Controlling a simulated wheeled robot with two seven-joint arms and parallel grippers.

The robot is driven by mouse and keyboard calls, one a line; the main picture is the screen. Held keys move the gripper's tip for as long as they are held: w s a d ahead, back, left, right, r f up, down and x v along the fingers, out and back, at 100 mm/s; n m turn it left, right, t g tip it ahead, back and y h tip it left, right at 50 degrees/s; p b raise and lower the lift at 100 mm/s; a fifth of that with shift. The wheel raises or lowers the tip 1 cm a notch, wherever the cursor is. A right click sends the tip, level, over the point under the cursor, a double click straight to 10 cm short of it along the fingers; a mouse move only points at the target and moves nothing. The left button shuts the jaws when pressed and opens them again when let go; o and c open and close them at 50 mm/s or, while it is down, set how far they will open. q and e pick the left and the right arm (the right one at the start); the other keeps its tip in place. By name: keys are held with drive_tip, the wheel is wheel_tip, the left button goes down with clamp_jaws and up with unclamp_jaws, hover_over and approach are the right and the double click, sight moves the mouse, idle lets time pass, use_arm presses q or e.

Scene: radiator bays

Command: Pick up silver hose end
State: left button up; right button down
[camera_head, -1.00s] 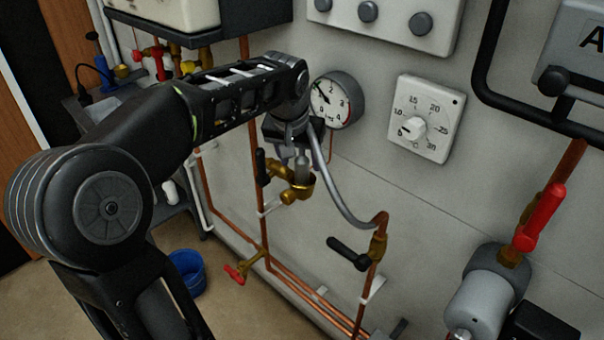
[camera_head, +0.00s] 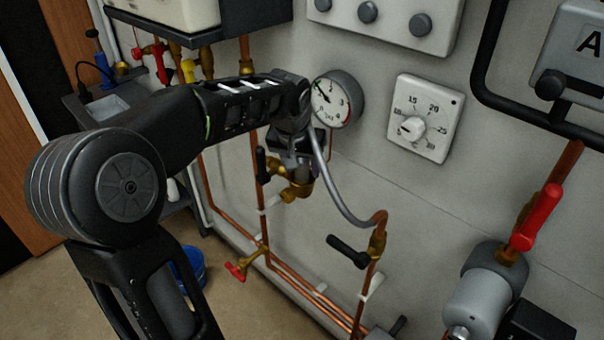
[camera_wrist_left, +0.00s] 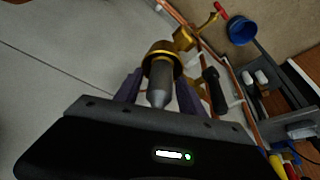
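The silver hose end (camera_wrist_left: 160,80) stands in a brass cup-like holder (camera_wrist_left: 161,50) in the left wrist view. In the head view, my gripper mostly hides it above the brass fitting (camera_head: 297,190). A grey hose (camera_head: 340,200) curves from beside my gripper to a copper pipe at the right. My left gripper (camera_head: 301,172) is down at the hose end. In the left wrist view, its two dark fingers (camera_wrist_left: 158,84) stand on either side of the hose end, seemingly with small gaps. My right gripper is not in view.
A pressure gauge (camera_head: 337,99) and a white dial thermostat (camera_head: 425,118) are on the wall close to my left wrist. A black-handled valve (camera_head: 348,252) is at lower right of the holder. A blue bucket (camera_wrist_left: 242,30) stands on the floor.

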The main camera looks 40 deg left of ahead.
use_arm(q)
clamp_jaws()
idle(0.3)
idle(0.3)
wheel_tip(320, 180, up, 10)
drive_tip(key=shift+b, duration=0.45)
idle(0.4)
